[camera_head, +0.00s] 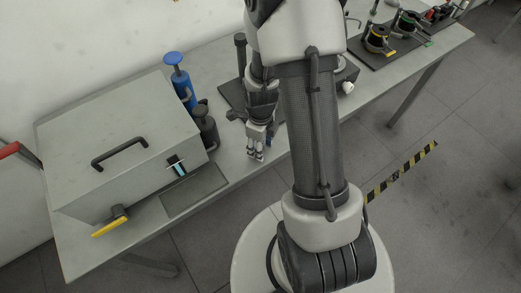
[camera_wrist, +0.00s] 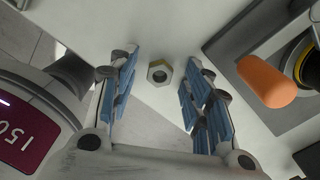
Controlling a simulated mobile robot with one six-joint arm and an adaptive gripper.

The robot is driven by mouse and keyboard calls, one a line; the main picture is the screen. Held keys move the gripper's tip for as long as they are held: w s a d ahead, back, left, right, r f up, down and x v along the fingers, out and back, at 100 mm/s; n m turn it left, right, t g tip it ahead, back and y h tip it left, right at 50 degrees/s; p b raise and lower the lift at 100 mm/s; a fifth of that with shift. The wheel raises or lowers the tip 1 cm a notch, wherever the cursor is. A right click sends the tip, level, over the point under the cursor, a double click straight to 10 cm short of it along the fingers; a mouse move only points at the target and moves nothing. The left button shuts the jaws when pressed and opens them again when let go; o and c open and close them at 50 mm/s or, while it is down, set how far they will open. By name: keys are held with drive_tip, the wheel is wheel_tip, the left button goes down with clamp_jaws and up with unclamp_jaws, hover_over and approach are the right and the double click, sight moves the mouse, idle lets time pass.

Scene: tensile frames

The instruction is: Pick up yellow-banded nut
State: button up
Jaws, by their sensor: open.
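In the wrist view, a small hexagonal metal nut (camera_wrist: 151,75) with a yellowish edge lies flat on the pale table. It sits beyond and between the two blue-padded fingers of my gripper (camera_wrist: 160,95), touching neither as far as I can see. My gripper is open and empty. In the head view, my gripper (camera_head: 257,153) hangs fingers down over the near side of the table, behind my arm. I cannot make out the nut in the head view.
In the wrist view, a round body with a dark red "150" label (camera_wrist: 27,130) stands close left. An orange knob (camera_wrist: 267,82) on a dark plate stands right. In the head view, a grey box (camera_head: 115,165), a blue-topped cylinder (camera_head: 181,80) and a dark bottle (camera_head: 206,128) stand left.

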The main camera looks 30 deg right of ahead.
drive_tip(key=shift+r, duration=0.1)
clamp_jaws()
idle(0.4)
drive_tip(key=shift+r, duration=0.15)
